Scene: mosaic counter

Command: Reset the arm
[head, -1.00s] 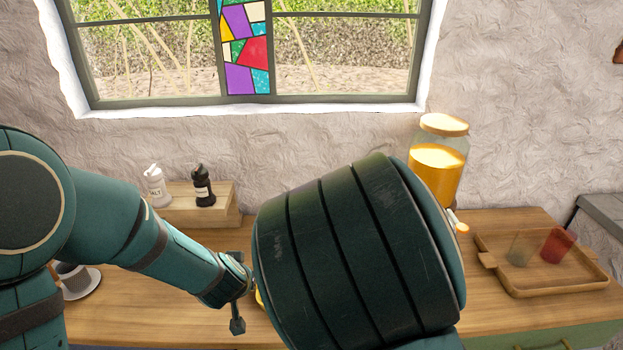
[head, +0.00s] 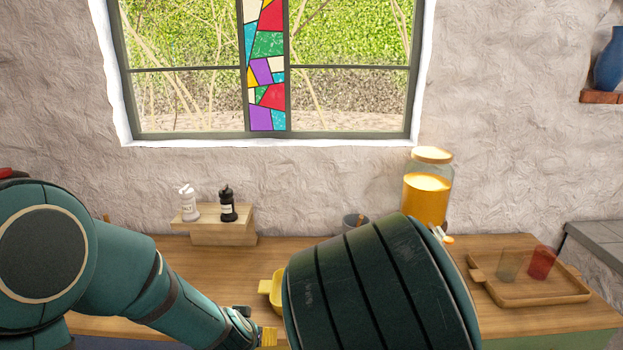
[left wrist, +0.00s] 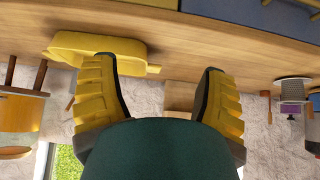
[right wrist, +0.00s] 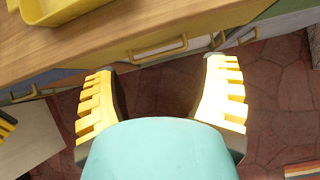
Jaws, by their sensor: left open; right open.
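My left gripper (left wrist: 160,88) is open and empty in the left wrist view, its yellow fingers spread apart. In the head view its yellow tip shows low in the middle, over the counter's front part. My right gripper (right wrist: 160,72) is open and empty in the right wrist view, in front of the drawer fronts and above the tiled floor. In the head view it is hidden behind my large dark arm link. A yellow tray-like container (head: 274,288) sits on the wooden counter (head: 190,275), partly hidden by that link. It also shows in the left wrist view (left wrist: 95,47).
A small wooden shelf (head: 225,238) holds a white shaker (head: 189,205) and a black shaker (head: 227,206). A jar of orange contents (head: 427,198) and a grey cup (head: 353,223) stand at the back. A wooden tray (head: 520,298) with two cups lies right. A drawer handle (right wrist: 158,50) protrudes near my right gripper.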

